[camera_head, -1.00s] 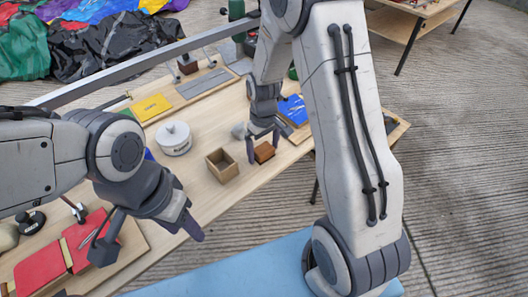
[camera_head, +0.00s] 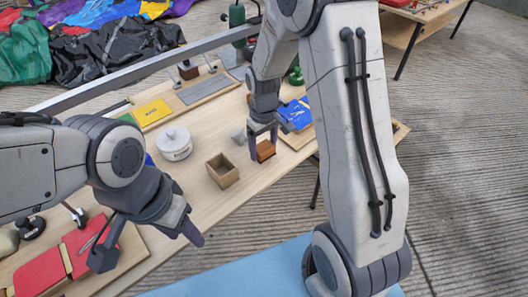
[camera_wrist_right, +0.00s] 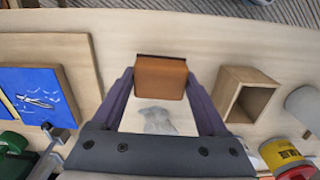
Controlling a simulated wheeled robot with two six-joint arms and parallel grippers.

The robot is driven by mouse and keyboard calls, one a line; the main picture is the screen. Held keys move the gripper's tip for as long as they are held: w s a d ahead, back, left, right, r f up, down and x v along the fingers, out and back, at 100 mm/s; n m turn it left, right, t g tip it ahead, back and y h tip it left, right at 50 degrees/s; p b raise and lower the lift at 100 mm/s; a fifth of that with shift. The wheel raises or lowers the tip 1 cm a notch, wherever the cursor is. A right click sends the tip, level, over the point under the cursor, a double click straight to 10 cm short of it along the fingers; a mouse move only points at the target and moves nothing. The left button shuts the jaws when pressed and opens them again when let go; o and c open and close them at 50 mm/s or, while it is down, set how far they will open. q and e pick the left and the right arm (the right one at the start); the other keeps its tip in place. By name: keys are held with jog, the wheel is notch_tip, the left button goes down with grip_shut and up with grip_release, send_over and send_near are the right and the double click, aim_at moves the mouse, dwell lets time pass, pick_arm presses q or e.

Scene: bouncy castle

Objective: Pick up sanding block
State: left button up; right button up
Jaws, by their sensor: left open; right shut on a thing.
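The sanding block, a small brown block (camera_head: 265,151), is at the front edge area of the wooden table (camera_head: 207,196), right of a small open wooden box. My right gripper (camera_head: 263,132) reaches down onto it from above and is shut on it. In the right wrist view the block (camera_wrist_right: 161,77) sits between the two fingertips, one on each side. Whether its underside is clear of the table is hard to tell. My left gripper (camera_head: 150,248) is open and empty, over the table's near left part.
The open wooden box (camera_head: 222,171) stands close left of the block. A white lidded pot (camera_head: 174,144) is further left. A blue-topped board (camera_head: 297,115) lies to the right. A grey lump (camera_wrist_right: 158,121) lies near the right gripper. A red case (camera_head: 40,270) is at lower left.

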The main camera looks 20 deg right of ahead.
jog(key=s+d+r, duration=0.7)
jog(key=s+d, duration=0.1)
jog(key=shift+s+r, duration=0.3)
jog(key=shift+r, duration=0.05)
